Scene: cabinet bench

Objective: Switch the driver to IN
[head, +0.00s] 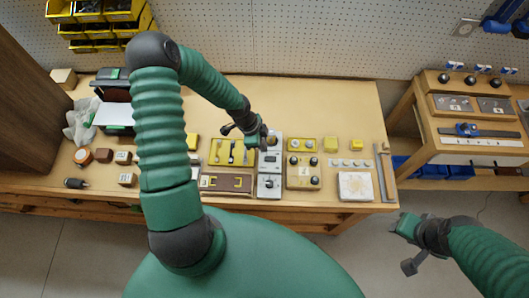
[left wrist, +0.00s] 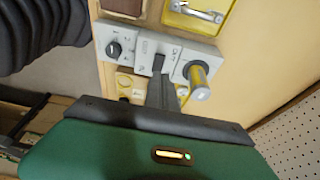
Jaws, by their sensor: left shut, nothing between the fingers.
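A grey control panel (head: 270,163) lies on the bench in front of me. In the left wrist view the same panel (left wrist: 145,38) carries a black knob (left wrist: 114,48), a dark lever-like part (left wrist: 158,63) and a yellow-and-metal cylinder (left wrist: 198,78). The small printing is too blurred to read, so I cannot tell which setting is IN. My left gripper (head: 263,138) is shut and empty over the far end of the panel. Its fingers (left wrist: 165,92) show near the panel's middle edge; I cannot tell if they touch. My right gripper (head: 404,232) is off the bench's front right; its jaw state is unclear.
A yellow panel with knobs (head: 302,172) stands right of the grey one; a yellow panel (head: 228,151) and a brown panel (head: 225,183) lie left. A side shelf (head: 480,150) stands at right. The far right bench top (head: 340,100) is clear.

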